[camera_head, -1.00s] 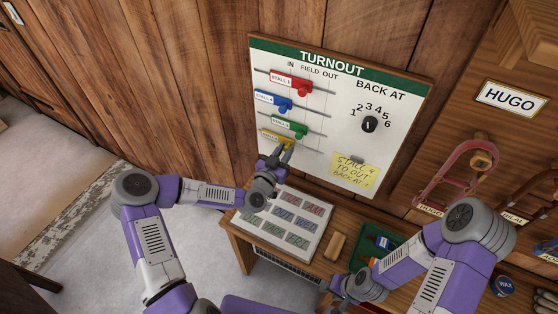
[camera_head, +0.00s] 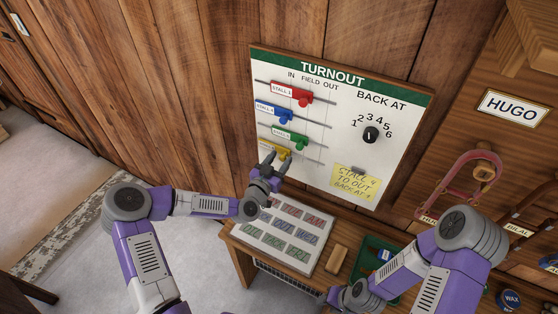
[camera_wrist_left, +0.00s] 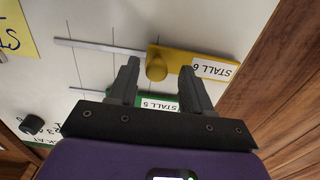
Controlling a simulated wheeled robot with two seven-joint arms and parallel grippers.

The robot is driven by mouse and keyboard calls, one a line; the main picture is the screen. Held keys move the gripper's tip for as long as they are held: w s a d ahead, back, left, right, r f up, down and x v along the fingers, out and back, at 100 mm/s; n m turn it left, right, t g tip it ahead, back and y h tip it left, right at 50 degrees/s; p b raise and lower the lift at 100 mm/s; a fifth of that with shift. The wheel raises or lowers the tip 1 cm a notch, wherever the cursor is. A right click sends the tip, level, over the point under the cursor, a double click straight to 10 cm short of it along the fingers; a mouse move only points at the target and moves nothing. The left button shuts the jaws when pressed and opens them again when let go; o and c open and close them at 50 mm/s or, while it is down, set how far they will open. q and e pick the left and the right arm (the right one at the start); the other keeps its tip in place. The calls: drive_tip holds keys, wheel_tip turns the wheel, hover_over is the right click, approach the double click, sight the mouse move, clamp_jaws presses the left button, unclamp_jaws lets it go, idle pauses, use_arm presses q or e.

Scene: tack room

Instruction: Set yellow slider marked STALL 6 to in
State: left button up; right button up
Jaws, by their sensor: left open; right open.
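The yellow slider (camera_head: 275,148) is the lowest on the TURNOUT board (camera_head: 345,120). In the left wrist view the yellow slider (camera_wrist_left: 190,60), labelled STALL 6, appears upside down, with its round knob (camera_wrist_left: 156,68) between my left gripper's fingertips (camera_wrist_left: 160,68). The fingers are apart, the left one in the picture nearer the knob; I cannot tell whether either touches it. Bare rail (camera_wrist_left: 95,46) extends to the picture's left. In the head view my left gripper (camera_head: 276,161) is open at the board's lower left. My right gripper (camera_head: 338,295) is low, partly hidden by my arm.
Red (camera_head: 290,94), blue (camera_head: 270,110) and green (camera_head: 290,138) sliders sit above, the green close by. A dial (camera_head: 370,134) and yellow note (camera_head: 354,181) are right.

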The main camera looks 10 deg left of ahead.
use_arm(q)
drive_tip(key=v, duration=0.7)
drive_tip(key=shift+s, duration=0.25)
drive_tip(key=shift+a, duration=0.1)
